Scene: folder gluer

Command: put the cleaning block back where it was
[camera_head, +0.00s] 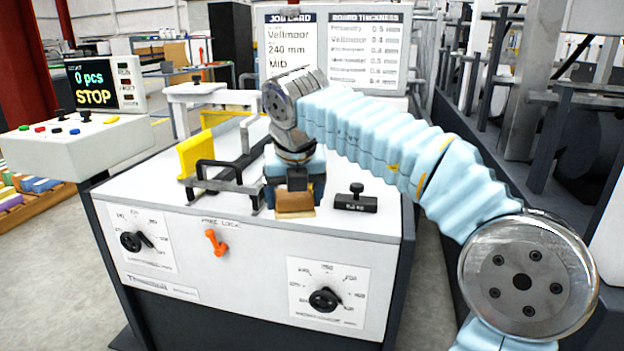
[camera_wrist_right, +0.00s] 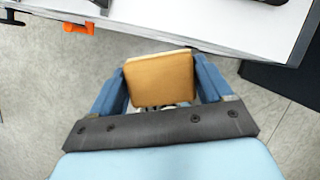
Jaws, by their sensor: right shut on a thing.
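The cleaning block (camera_head: 295,203) is a tan-brown block in the head view, near the front edge of the machine's white top. My right gripper (camera_head: 294,190) points down and is shut on it. In the right wrist view the block (camera_wrist_right: 160,80) sits between the two blue fingers of the gripper (camera_wrist_right: 162,88). Whether the block touches the top is hard to tell. My left gripper is in neither view.
A black handled block (camera_head: 356,200) stands just right of the gripper on the white top (camera_head: 240,215). Dark metal guides (camera_head: 222,178) and a yellow plate (camera_head: 195,157) stand to the left. The front panel has an orange lever (camera_head: 216,243) and black knobs (camera_head: 325,299). A job card board (camera_head: 335,45) stands behind.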

